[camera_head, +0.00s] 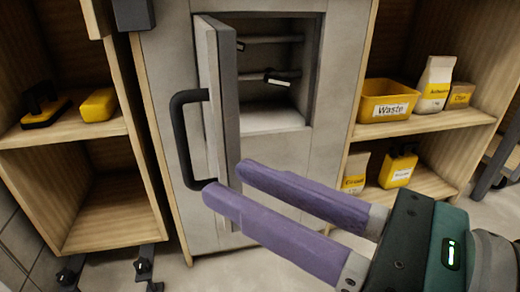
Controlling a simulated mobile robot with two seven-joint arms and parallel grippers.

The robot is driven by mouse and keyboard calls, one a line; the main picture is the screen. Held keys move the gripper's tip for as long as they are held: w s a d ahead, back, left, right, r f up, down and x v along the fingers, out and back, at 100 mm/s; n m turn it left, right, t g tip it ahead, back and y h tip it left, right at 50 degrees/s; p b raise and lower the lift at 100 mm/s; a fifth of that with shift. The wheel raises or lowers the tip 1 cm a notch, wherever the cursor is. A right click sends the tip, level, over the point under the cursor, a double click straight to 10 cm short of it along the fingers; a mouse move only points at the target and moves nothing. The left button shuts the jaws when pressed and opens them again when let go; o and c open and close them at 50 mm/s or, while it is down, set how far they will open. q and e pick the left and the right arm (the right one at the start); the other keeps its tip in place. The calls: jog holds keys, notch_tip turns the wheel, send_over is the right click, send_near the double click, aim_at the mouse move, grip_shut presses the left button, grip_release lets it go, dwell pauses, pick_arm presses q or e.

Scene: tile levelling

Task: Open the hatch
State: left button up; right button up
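The hatch door (211,95) is a grey panel hinged on the grey cabinet (335,60), and it stands swung well out from the opening. A black bar handle (178,130) is on its outer face. Behind the door the cabinet's opening (275,120) shows, with bars and small fittings inside. My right gripper (222,182) comes in from the lower right with two purple fingers, spread apart and empty. Its fingertips are at the door's lower part in the picture; I cannot tell whether they touch it. My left gripper is not in view.
Wooden shelves flank the cabinet. The left one (75,127) holds a yellow sponge-like block (98,105) and a black-and-yellow tool (45,108). The right one (425,126) holds a yellow Waste bin (388,100), bags (435,85) and a yellow canister (398,168). Black feet (143,268) stand at lower left.

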pick_arm(q)
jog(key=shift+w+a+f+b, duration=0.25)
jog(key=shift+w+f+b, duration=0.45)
jog(key=shift+b, duration=0.1)
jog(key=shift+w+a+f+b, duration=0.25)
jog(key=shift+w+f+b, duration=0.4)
jog(key=shift+b, duration=0.15)
pick_arm(e)
jog(key=w+v, duration=0.1)
jog(key=v, duration=0.7)
jog(key=shift+d+r, duration=0.3)
jog(key=shift+d, duration=0.15)
jog(key=shift+c, duration=0.2)
